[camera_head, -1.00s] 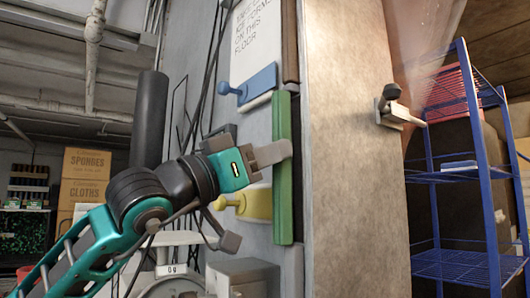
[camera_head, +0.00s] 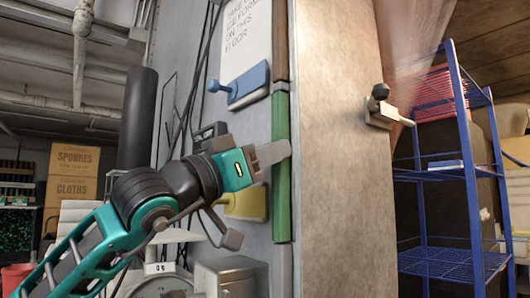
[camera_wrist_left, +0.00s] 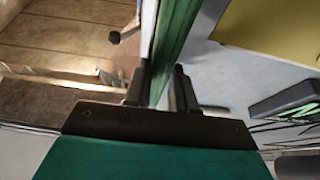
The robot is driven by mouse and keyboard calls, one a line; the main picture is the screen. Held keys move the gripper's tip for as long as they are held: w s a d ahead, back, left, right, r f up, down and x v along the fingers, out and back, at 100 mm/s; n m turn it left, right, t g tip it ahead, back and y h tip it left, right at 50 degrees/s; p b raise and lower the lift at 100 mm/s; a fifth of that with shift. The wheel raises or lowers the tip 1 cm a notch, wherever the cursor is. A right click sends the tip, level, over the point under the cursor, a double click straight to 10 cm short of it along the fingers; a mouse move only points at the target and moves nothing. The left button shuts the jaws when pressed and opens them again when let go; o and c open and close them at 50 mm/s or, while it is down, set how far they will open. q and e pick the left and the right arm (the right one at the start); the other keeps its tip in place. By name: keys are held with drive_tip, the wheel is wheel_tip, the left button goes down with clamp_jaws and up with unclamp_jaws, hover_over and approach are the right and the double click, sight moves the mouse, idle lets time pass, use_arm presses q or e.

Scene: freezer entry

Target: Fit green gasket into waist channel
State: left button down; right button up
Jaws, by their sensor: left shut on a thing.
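The green gasket (camera_head: 282,205) is a long upright strip at the right edge of the grey door panel. It stands in line with the brown strip (camera_head: 281,40) above it and a grey strip (camera_head: 284,266) below it. The waist channel is hidden behind the gasket, and I cannot tell how deep the gasket sits. My left gripper (camera_head: 280,153) reaches from the left and is shut on the gasket, above its middle. In the left wrist view the gasket (camera_wrist_left: 172,45) runs between the two fingers (camera_wrist_left: 160,90). My right gripper is not in view.
A blue-handled item (camera_head: 248,85) and a yellow one (camera_head: 246,204) are on the panel left of the gasket. A pale wall edge (camera_head: 340,160) stands close on the right, with a latch (camera_head: 382,108) on its far side. Blue wire shelving (camera_head: 455,175) stands beyond.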

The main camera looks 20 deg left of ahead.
use_arm(q)
drive_tip(key=shift+w+r, duration=0.1)
drive_tip(key=c, duration=1)
unclamp_jaws()
drive_tip(key=shift+o, duration=0.8)
drive_tip(key=shift+d, duration=0.25)
drive_tip(key=o, duration=0.6)
drive_tip(key=shift+a, duration=0.1)
drive_tip(key=shift+a, duration=0.1)
drive_tip(key=s+a+b, duration=0.2)
drive_tip(key=s+a, duration=0.2)
drive_tip(key=s, duration=0.1)
drive_tip(key=shift+s, duration=0.25)
drive_tip(key=shift+a, duration=0.1)
